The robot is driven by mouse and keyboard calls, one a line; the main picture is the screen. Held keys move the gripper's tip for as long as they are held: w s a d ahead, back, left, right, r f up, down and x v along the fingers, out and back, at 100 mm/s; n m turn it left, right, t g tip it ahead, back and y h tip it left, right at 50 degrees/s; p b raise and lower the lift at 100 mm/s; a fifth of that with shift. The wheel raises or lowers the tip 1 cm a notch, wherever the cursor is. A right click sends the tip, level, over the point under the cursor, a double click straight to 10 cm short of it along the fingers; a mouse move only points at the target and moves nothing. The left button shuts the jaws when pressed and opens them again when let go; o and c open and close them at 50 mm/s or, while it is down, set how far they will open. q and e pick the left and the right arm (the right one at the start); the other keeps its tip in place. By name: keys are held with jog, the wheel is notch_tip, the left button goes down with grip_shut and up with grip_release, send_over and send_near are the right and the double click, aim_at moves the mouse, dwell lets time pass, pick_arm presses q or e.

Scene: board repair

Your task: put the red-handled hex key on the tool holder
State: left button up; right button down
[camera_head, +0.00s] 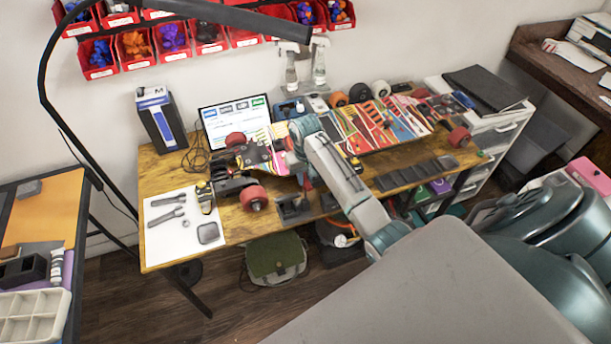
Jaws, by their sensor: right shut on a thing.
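My right arm reaches over the workbench (178,241) from the lower right. Its gripper (303,176) is at the front middle of the bench, pointing down, small and partly hidden by its own wrist. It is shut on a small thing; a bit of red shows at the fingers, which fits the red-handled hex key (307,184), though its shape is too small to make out. A black block (292,210), which looks like the tool holder, stands at the bench's front edge just below the gripper. I cannot tell whether they touch. My left gripper is not in view.
A skateboard with red wheels (253,198) is left of the gripper. A white mat (160,236) with grey tools lies at the left. Colourful decks (385,125) and black strips (415,172) fill the right side. A laptop (236,121) stands behind.

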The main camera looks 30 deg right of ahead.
jog(key=c, duration=1.3)
grip_release()
jog(key=shift+c, duration=0.9)
jog(key=shift+r, duration=0.1)
jog(key=shift+r, duration=3.65)
